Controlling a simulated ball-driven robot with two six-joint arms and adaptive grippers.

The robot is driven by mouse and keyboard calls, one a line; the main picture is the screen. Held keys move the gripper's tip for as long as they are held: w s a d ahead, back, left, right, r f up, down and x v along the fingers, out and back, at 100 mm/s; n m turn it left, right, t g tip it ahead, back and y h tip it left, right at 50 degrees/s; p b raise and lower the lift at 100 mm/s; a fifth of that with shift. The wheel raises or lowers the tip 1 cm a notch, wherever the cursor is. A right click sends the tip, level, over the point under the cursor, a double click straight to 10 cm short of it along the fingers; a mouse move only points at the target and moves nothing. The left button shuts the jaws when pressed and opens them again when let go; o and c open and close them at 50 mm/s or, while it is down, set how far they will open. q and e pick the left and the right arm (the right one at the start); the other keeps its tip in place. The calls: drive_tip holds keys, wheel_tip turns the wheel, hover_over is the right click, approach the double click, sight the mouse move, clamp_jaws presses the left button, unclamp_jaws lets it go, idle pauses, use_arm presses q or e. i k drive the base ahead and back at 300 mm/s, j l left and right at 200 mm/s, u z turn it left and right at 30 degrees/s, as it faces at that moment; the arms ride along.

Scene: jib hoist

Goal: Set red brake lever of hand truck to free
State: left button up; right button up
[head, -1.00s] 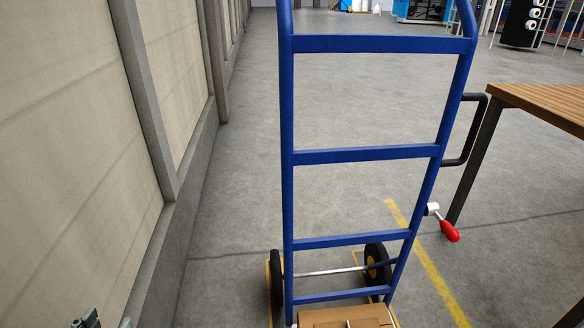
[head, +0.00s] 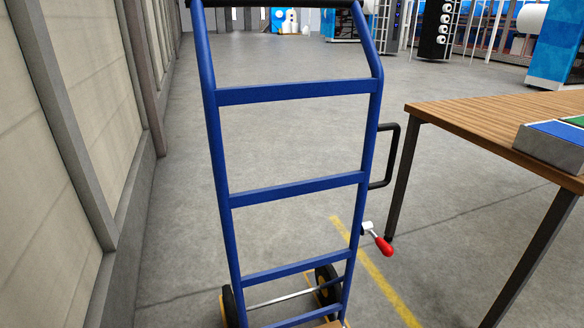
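The blue hand truck (head: 292,194) stands upright in front of me in the head view. The red brake lever (head: 383,246) sits low on its right side, on a light metal pivot, and its red grip points down and to the right. A black side handle (head: 393,157) sticks out above the lever. Two dark wheels show at the bottom, the right wheel (head: 327,284) near the lever's side. Neither of my grippers shows in the head view now.
A wooden table (head: 480,125) with a grey box (head: 550,148) stands on the right, its dark leg close to the lever. A panelled wall (head: 50,150) runs along the left. A yellow line (head: 375,272) crosses the floor. Open floor lies behind the truck.

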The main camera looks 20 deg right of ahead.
sight(387, 251)
drive_tip(key=k+l+z, duration=0.15)
drive_tip(key=l, duration=0.25)
drive_tip(key=k+l+z, duration=0.15)
drive_tip(key=l, duration=0.3)
drive_tip(key=k+l+z, duration=0.15)
drive_tip(key=l, duration=0.3)
drive_tip(key=i+l+u, duration=0.15)
drive_tip(key=l, duration=0.25)
drive_tip(key=i+l+u, duration=0.1)
drive_tip(key=i+l, duration=0.15)
drive_tip(key=l, duration=0.15)
